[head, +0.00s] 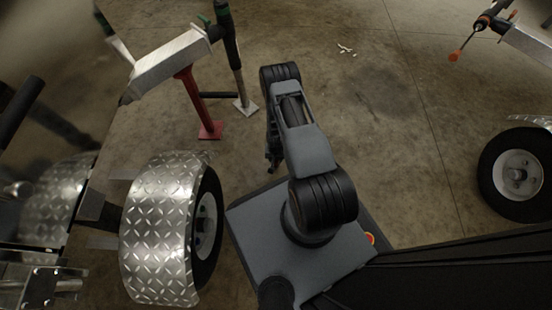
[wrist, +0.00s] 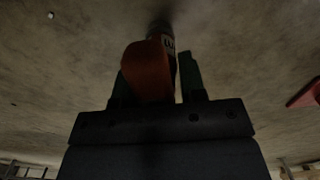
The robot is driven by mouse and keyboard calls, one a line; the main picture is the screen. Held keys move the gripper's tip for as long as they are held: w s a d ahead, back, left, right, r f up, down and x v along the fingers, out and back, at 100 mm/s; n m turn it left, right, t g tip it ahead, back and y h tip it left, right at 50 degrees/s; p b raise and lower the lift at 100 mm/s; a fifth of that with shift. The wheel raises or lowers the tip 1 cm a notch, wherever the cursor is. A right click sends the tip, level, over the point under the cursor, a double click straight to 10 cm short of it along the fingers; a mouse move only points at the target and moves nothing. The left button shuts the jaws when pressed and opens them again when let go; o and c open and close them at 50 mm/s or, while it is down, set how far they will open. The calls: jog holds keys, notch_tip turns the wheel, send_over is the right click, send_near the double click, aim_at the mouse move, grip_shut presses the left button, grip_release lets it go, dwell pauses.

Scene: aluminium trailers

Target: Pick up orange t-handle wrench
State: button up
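An orange-tipped rod (head: 455,57), which looks like the orange t-handle wrench, sticks out from the trailer tongue at the top right of the head view. My gripper (head: 272,163) hangs down near the middle of the head view, far to the left of that rod. In the wrist view a dark red-orange body (wrist: 148,70) with a black end and a pale label sits between the dark fingers of my gripper (wrist: 158,80). The picture is too dark to tell what this body is or whether the fingers grip it.
A trailer with a diamond-plate fender (head: 160,230) stands close on the left. A red jack stand (head: 208,131) and a metal beam (head: 170,60) are at the upper left. A wheel (head: 515,172) is at the right. Concrete floor (head: 385,125) lies open between.

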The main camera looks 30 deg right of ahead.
grip_shut()
jog(key=shift+r, duration=0.1)
